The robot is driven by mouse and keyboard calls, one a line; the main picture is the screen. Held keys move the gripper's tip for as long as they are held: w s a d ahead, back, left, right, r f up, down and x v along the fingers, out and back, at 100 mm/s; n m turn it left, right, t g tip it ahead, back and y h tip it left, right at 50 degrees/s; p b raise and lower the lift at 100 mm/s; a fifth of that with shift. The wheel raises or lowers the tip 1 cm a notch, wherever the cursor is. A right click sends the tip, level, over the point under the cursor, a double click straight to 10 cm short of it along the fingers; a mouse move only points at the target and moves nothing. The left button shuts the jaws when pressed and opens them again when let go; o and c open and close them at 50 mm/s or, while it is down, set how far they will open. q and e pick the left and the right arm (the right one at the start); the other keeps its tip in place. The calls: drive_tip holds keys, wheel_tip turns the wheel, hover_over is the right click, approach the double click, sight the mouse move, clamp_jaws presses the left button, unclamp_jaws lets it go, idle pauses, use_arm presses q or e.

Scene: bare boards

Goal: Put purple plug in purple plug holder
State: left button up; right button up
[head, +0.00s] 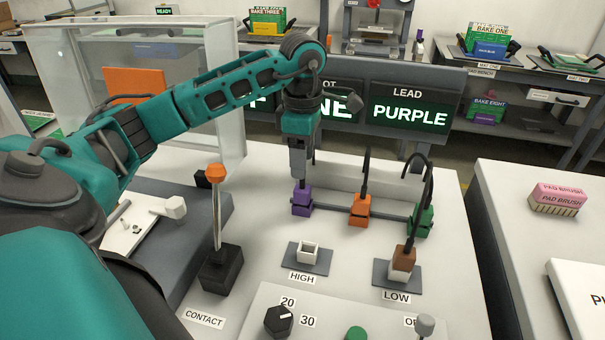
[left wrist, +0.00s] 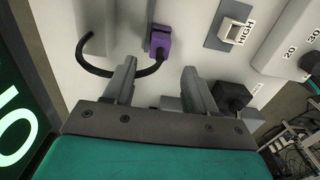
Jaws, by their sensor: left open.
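The purple plug (head: 302,194) stands at the left end of the rack bar, on a small purple block that looks like the purple plug holder (head: 301,210). The two purple pieces touch and are hard to tell apart; the plug also shows in the left wrist view (left wrist: 160,38) with a black cord. My left gripper (head: 299,170) points down just above the plug in the head view. In the left wrist view its two fingers (left wrist: 159,75) are apart with nothing between them, and the plug lies beyond the tips. My right gripper is not in view.
An orange plug (head: 360,204) and a green plug (head: 424,216) stand along the same bar. A brown plug (head: 404,255) sits in the LOW socket. The HIGH socket (head: 309,253) is empty. A rod with an orange top (head: 216,172) stands left. A sign (head: 409,112) reads LEAD PURPLE.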

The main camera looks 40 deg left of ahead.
use_arm(q)
wheel_tip(320, 180, up, 6)
idle(0.8)
